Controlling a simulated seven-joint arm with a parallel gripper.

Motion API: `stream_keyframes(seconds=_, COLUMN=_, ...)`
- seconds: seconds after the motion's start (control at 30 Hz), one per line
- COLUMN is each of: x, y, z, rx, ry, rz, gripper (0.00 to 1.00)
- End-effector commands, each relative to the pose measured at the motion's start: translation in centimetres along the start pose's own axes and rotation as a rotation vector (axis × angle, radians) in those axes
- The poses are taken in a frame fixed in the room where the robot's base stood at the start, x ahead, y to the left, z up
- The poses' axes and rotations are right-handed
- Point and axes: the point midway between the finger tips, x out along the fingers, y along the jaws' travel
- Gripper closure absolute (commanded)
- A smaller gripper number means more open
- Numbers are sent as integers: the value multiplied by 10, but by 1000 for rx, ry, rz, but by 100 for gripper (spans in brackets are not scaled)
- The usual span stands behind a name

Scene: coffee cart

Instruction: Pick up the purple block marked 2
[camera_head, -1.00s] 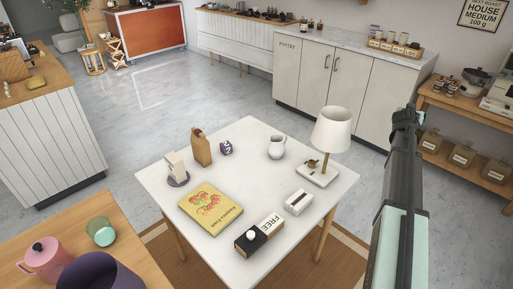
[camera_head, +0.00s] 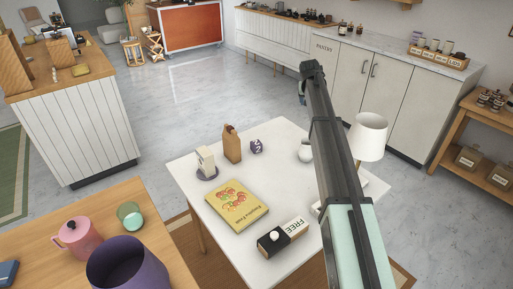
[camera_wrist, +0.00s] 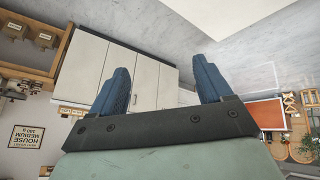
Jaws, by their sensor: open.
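The purple block marked 2 (camera_head: 257,146) sits on the white table (camera_head: 279,133) near its far edge, right of a brown bottle-like item. White numbers show on its faces. My arm reaches up across the right part of the head view, with my gripper (camera_head: 303,92) at its far end, raised and apart from the block. In the wrist view my gripper (camera_wrist: 165,88) shows two blue fingers spread wide with nothing between them. The block is not visible in the wrist view.
Near the block stand the brown wooden item (camera_head: 232,146), a white carton on a purple saucer (camera_head: 207,174), and a white jug (camera_head: 304,153) partly behind my arm. A yellow book (camera_head: 237,204), a FREE box (camera_head: 296,228) and a lamp (camera_head: 367,137) are also on the table.

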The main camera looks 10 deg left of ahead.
Motion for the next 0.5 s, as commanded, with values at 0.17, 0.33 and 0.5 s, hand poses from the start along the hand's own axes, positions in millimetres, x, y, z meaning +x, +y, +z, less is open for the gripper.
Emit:
stream_keyframes(seconds=0.17, x=8, y=-126, z=27, rx=-258, ry=-238, rz=-149, gripper=21)
stream_keyframes(seconds=0.33, x=2, y=-203, z=58, rx=-452, ry=-397, rz=-268, gripper=21)
stream_keyframes(seconds=0.5, x=-4, y=-235, z=74, rx=-545, ry=-467, rz=-327, gripper=21)
